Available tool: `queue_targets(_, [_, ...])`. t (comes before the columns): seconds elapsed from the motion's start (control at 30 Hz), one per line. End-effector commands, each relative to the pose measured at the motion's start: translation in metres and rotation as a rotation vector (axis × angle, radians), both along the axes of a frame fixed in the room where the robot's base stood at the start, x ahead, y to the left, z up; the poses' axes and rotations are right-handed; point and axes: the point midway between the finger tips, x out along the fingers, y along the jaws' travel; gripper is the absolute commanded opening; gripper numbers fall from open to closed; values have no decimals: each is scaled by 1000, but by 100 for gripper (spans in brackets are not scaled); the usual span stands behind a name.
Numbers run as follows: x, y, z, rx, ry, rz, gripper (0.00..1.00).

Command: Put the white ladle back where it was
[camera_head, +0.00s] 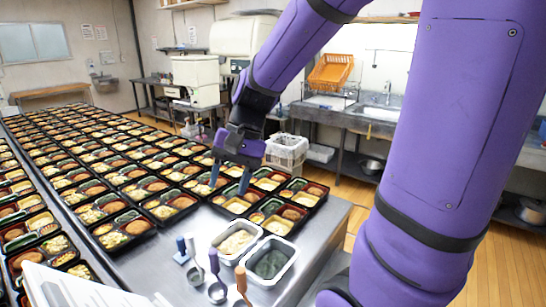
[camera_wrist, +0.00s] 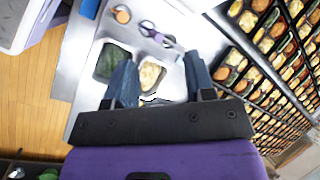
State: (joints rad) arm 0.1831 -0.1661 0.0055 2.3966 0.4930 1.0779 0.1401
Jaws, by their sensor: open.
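Several ladles stand or lie near the table's front edge. A pale-handled ladle (camera_head: 191,247) stands between a blue-handled ladle (camera_head: 181,246) and a purple-grey-handled one (camera_head: 214,262). An orange-handled ladle (camera_head: 241,281) is nearer the camera. I cannot tell for sure which is the white ladle; the pale one fits best. My gripper (camera_head: 230,183) is open and empty, pointing down above the table, behind the ladles and over the nearest bento trays. In the wrist view my gripper (camera_wrist: 160,60) has its blue fingers apart, with ladle handles beyond the tips.
Two metal food pans, one with a pale filling (camera_head: 235,240) and one with dark green (camera_head: 270,264), stand right of the ladles. Rows of bento trays (camera_head: 123,228) cover the left and back. White paper (camera_head: 65,288) lies at front left.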

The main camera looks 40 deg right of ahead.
Motion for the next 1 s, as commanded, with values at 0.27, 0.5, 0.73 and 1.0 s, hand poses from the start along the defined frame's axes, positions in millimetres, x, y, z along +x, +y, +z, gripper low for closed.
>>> queue_targets(0.27, [-50, -3, 41, -236, -266, 228, 50])
queue_targets(0.5, [-88, -12, 67, -431, -478, 389, 50])
queue_targets(0.73, [-105, -18, 79, -535, -586, 466, 50])
queue_targets(1.0, [-107, -19, 80, -550, -600, 476, 50])
